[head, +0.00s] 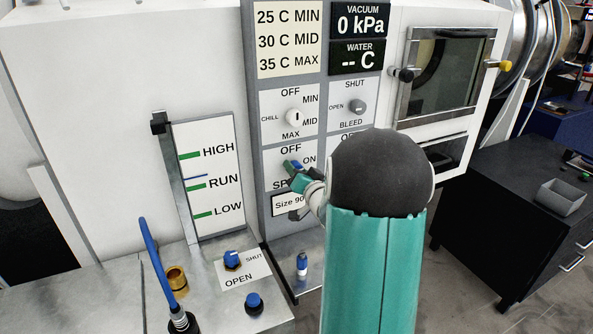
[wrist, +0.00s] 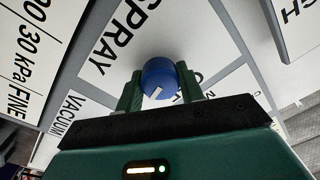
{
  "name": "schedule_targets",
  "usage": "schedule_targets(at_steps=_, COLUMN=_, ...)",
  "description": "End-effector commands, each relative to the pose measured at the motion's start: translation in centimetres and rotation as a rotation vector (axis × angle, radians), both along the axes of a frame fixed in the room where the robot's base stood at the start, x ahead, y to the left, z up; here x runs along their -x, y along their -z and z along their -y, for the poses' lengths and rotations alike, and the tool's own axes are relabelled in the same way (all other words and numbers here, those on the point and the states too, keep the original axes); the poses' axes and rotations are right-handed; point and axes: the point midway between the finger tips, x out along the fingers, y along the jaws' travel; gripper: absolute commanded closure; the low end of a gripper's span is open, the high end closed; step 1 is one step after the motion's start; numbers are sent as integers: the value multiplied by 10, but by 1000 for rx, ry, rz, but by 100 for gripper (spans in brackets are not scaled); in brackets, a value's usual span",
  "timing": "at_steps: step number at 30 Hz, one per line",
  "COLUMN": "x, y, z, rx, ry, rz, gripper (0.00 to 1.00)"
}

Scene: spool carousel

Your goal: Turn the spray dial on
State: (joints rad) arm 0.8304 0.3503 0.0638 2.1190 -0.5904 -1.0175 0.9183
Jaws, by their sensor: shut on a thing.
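The spray dial (wrist: 158,78) is a round blue knob with a white mark on its face, on a white plate lettered SPRAY. In the wrist view it sits between the two green fingers of my gripper (wrist: 160,90), which are shut on it. In the head view my gripper (head: 292,170) reaches the spray plate (head: 287,151), lettered OFF and ON, from the right. The dial is mostly hidden there by the fingers. I cannot tell for sure which word the white mark points to.
Above the spray plate are the chill dial (head: 294,117) and the bleed knob (head: 357,106). The vacuum display (head: 360,22) reads 0 kPa. A level gauge (head: 208,180) stands left of the panel. A blue valve (head: 232,260) and a blue hose (head: 157,258) are on the bench below.

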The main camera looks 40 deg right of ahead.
Motion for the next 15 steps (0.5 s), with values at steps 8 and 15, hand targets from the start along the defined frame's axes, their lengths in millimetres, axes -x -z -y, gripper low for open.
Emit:
schedule_targets(at_steps=8, x=1, y=1, z=0, rx=-150, ry=0, rz=42, gripper=85)
schedule_targets(at_steps=15, x=1, y=1, z=0, rx=-203, ry=0, rz=57, gripper=85)
